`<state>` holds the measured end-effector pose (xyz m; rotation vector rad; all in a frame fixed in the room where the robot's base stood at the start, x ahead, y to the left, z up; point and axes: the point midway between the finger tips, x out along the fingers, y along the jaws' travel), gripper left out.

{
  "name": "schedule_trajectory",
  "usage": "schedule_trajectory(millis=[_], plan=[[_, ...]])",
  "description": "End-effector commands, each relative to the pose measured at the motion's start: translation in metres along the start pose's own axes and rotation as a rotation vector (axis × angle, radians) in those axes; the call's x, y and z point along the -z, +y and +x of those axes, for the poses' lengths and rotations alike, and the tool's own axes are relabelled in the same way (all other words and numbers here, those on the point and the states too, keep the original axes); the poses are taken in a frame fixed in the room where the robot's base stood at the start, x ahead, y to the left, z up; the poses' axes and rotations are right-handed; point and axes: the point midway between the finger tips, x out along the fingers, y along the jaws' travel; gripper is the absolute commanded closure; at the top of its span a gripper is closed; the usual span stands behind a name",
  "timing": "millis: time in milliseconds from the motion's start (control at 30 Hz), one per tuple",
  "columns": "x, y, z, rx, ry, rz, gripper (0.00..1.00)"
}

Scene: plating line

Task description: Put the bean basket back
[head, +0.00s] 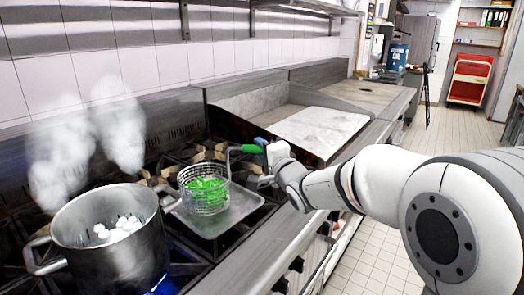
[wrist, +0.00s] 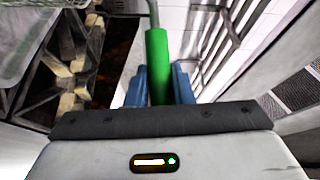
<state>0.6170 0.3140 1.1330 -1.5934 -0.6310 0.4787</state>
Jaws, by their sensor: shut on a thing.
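The bean basket (head: 205,193) is a round wire mesh basket with bright green beans (head: 207,184) inside. It is upright at a metal tray (head: 243,203) on the stove; I cannot tell whether it touches the tray. Its bent wire handle rises to a green grip (head: 251,149). My gripper (head: 264,146) is shut on this green grip, and the wrist view shows the grip (wrist: 158,65) between my two blue fingers (wrist: 160,85). Part of the basket mesh (wrist: 25,25) shows at the upper left of the wrist view.
A steaming pot (head: 110,245) with white round things (head: 117,230) in the water stands left of the basket, over a blue flame (head: 157,284). Stove grates (head: 185,265) surround the tray. A flat light board or plate (head: 322,131) lies on the counter behind my gripper.

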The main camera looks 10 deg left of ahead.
Motion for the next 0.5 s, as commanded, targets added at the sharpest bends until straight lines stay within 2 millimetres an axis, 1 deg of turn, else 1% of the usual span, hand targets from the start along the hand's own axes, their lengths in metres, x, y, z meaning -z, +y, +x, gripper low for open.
schedule_trajectory(millis=[33, 167, 200, 433, 467, 500], plan=[[0.0002, -0.0026, 0.0002, 0.005, 0.000, 0.002, 1.00], [-0.0004, 0.0009, 0.0001, 0.004, 0.000, 0.001, 1.00], [-0.0008, 0.0035, 0.0000, -0.001, -0.001, 0.000, 0.79], [-0.0010, 0.0023, 0.0001, -0.001, -0.001, 0.000, 0.60], [-0.0010, 0.0023, 0.0001, -0.001, -0.001, 0.000, 0.58], [-0.0010, 0.0023, 0.0001, -0.001, -0.001, 0.000, 0.58]])
